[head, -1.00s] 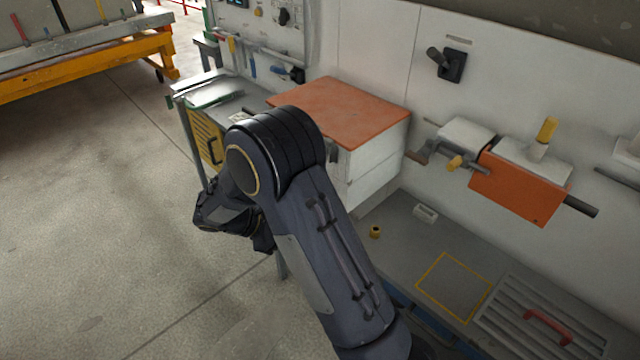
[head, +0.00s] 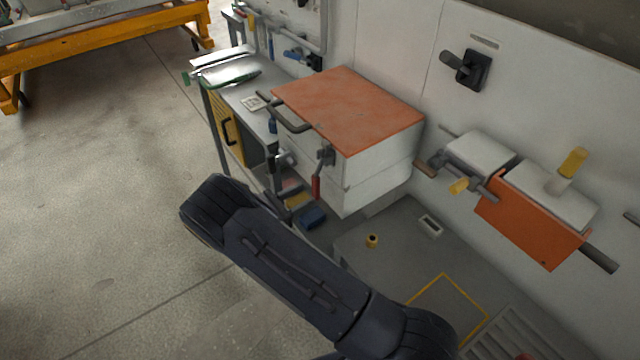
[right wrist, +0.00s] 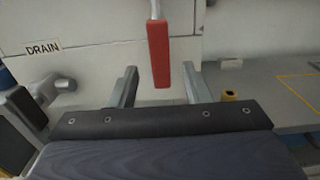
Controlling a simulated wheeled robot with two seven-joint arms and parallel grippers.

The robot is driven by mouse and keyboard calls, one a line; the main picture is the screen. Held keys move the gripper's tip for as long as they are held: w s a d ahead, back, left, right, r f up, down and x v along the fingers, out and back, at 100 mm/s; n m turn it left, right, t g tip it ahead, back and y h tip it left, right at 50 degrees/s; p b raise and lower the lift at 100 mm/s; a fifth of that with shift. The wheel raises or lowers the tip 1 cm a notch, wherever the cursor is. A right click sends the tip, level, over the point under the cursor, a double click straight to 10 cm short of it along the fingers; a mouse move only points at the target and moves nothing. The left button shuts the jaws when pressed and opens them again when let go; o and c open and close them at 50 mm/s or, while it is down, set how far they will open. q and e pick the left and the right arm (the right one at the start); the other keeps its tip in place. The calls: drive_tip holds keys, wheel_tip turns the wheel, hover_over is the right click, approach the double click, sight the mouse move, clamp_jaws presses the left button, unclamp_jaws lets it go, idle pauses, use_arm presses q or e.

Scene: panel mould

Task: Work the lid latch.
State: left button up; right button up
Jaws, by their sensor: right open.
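A white box (head: 375,182) with an orange lid (head: 345,108) stands on the bench. The lid looks closed. The lid latch (head: 326,156) is a grey fitting on the box's front, with a red handle (head: 316,187) hanging down from it. In the right wrist view the red handle (right wrist: 159,50) hangs nearly upright. My right gripper (right wrist: 159,74) is open, with one grey finger on each side of the handle's lower end. I see no contact; the depth between them is unclear. In the head view my right arm hides this gripper. My left gripper is not in view.
A grey fitting (right wrist: 58,87) below a DRAIN label (right wrist: 43,47) is left of the handle, near a dark object I cannot identify. A small yellow ring (head: 372,240) is on the grey bench top (head: 400,225). An orange-fronted fixture (head: 530,232) is at right.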

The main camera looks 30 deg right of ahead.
sight(313, 190)
drive_tip(key=d+p, duration=0.1)
drive_tip(key=d, duration=0.4)
drive_tip(key=shift+w+d, duration=0.15)
drive_tip(key=shift+w, duration=0.05)
clamp_jaws()
